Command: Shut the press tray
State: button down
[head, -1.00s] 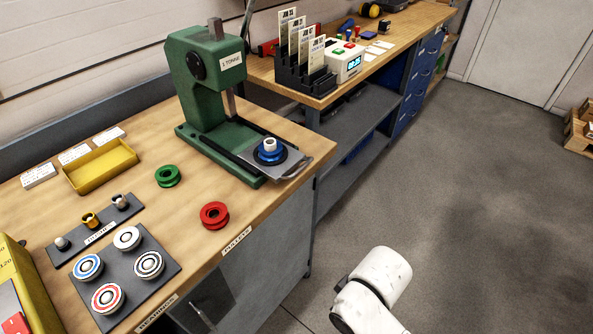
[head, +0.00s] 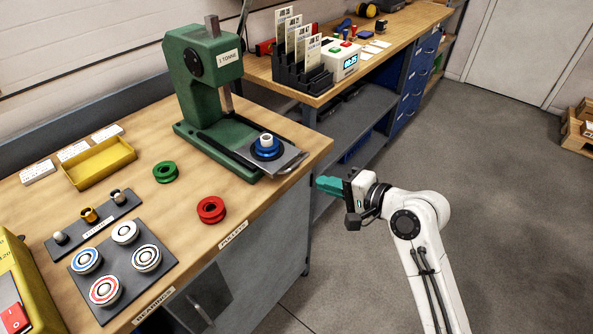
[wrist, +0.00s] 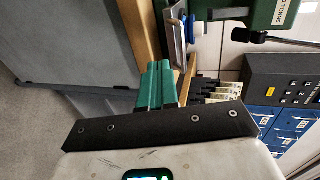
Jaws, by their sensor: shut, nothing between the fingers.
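The green press (head: 207,85) stands on the wooden bench. Its metal tray (head: 285,160) is slid out toward the bench's front edge, clear of the ram. A blue pulley (head: 267,149) with a pale piece in its centre sits on the tray. My gripper (head: 322,185) is shut and empty, with teal fingers pointing left, in front of the bench edge and apart from the tray. In the wrist view the fingers (wrist: 156,84) lie together, and the tray's edge (wrist: 177,42) shows just beyond them.
A red pulley (head: 211,209) and a green pulley (head: 166,171) lie on the bench left of the tray. A yellow bin (head: 99,163) and a dark bearing board (head: 158,263) are further left. A card rack (head: 303,77) stands behind.

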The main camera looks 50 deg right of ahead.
aim_at(286, 164)
jog(key=x, duration=0.6)
jog(key=r+p+x, duration=0.1)
jog(key=x, duration=0.2)
jog(key=shift+w, duration=0.2)
jog(key=shift+w+p, duration=0.35)
jog(key=shift+w, duration=2.05)
